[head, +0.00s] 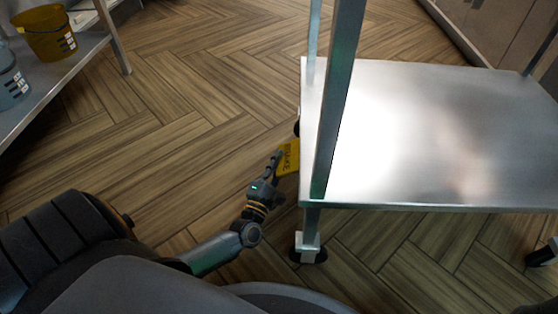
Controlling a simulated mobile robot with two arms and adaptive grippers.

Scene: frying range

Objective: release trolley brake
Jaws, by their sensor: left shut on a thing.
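A steel trolley (430,195) stands on the right, with its flat shelf and an upright post in view. A yellow brake pedal (288,158) marked "BRAKE" sticks out from its left side, low down. My left gripper (277,163) is shut on the yellow pedal at its left part; the fingers hide some of it. A caster (308,255) shows below the near left corner. My right gripper is not in view.
A steel shelf (45,92) at the top left holds a yellow bucket (48,40) and a grey bucket (10,78). The wooden floor (180,120) between shelf and trolley is clear. Cabinets (500,30) line the top right.

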